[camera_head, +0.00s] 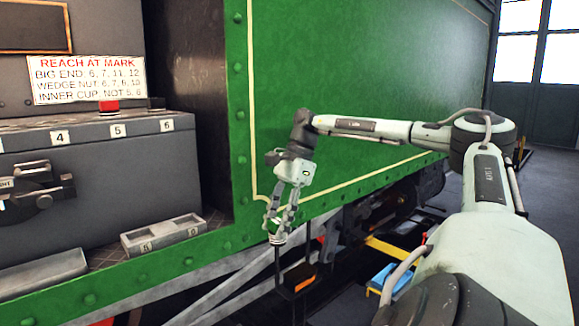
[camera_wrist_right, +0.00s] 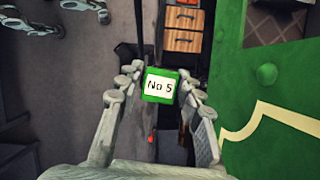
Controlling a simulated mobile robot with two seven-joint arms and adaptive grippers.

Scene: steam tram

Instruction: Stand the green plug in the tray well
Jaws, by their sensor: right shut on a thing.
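The green plug, with a white label reading "No 5", sits between the fingertips of my right gripper (camera_wrist_right: 160,92) in the right wrist view; its labelled face (camera_wrist_right: 160,86) looks at the camera. In the head view my right gripper (camera_head: 278,222) points down, shut on the plug (camera_head: 277,239), which is small there. The grey tray (camera_head: 147,249) stands on the ledge to the left, clearly apart from the plug. It has two wells; the front labels seem to read 5 and another number. Jointed grey parts at the wrist view's top left may be my left gripper (camera_wrist_right: 85,8), cut off.
A grey locker (camera_head: 100,165) with numbered labels stands behind the tray, under a sign (camera_head: 88,79). The green tram side (camera_head: 350,70) rises behind my right arm. A dark post stand (camera_head: 293,285) is below the gripper. A blue box (camera_head: 385,278) lies lower right.

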